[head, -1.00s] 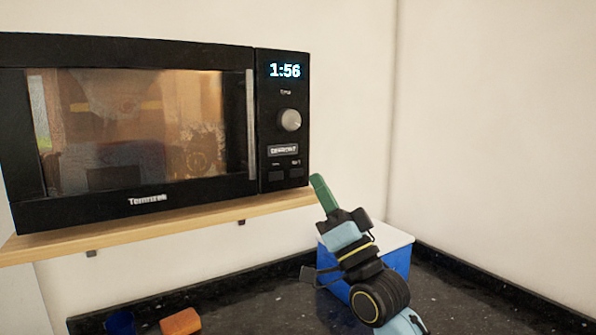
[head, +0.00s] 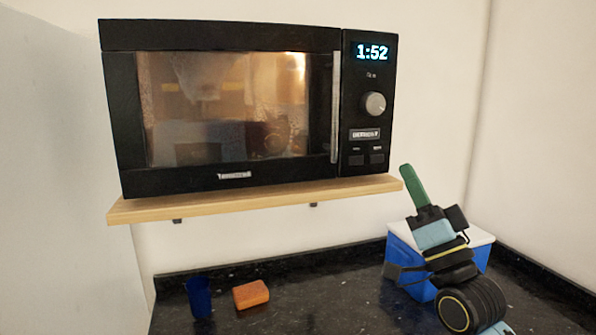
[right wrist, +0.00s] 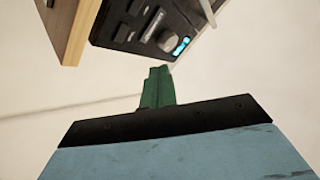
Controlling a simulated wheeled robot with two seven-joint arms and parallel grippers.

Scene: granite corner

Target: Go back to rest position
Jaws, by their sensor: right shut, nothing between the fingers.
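My right gripper (head: 413,185) has green fingers pressed together and holds nothing. It points up in front of the blue box, just right of the wooden shelf's right end and below the microwave's control panel. Its shut green fingers (right wrist: 158,88) also show in the right wrist view, with the shelf corner and the panel beyond them. The black microwave (head: 240,35) stands on the shelf with its door shut, a lit interior and a display reading 1:52. My left gripper is not in view.
The wooden shelf (head: 260,196) is fixed to the wall above a dark granite counter (head: 330,300). A blue cup (head: 199,297) and an orange block (head: 251,294) sit on the counter. A blue box with a white lid (head: 402,243) stands behind my right arm. The middle counter is clear.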

